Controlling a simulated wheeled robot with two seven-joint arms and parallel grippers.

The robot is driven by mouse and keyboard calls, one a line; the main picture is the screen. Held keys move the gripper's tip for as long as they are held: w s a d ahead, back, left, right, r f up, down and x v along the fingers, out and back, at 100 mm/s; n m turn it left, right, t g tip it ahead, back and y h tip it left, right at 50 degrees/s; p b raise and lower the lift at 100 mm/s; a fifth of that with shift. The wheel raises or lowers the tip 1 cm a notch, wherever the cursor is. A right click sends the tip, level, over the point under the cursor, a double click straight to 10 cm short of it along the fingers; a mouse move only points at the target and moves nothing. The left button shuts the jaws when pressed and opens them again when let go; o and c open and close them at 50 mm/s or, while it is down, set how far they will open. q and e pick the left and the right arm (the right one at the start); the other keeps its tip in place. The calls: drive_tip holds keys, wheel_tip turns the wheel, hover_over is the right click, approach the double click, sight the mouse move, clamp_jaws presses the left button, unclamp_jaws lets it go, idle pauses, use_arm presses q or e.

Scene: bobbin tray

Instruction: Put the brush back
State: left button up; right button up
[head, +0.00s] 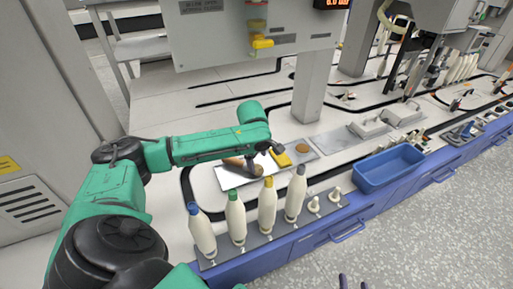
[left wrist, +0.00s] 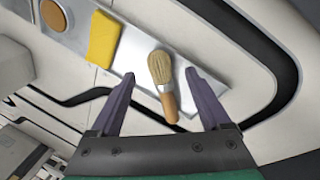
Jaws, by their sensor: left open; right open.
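The brush (left wrist: 160,70) lies on a pale metal plate (left wrist: 133,52), with tan bristles and an orange-brown wooden handle. In the left wrist view it shows between the two fingers of my left gripper (left wrist: 160,76), its handle pointing toward the gripper's base. The fingers are apart and nothing is held. In the head view my left gripper (head: 250,167) hangs over the plate and the brush (head: 233,161) is partly hidden by it. My right gripper (head: 353,283) shows only as two separated fingertips at the bottom edge, empty.
A yellow block (head: 281,159) and a brown disc (head: 302,148) lie beside the brush. Several bobbins, one with a blue top (head: 203,232), stand on a grey strip in front, with two bare pegs (head: 335,194) at its right. A blue bin (head: 390,167) stands further right.

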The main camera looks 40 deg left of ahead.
use_arm(q)
drive_tip(key=p+v, duration=0.2)
drive_tip(key=v, duration=0.4)
use_arm(e)
drive_tip(key=s+g, duration=0.2)
drive_tip(key=s, duration=0.1)
drive_tip(key=shift+a+f, duration=0.1)
drive_tip(key=shift+f, duration=0.05)
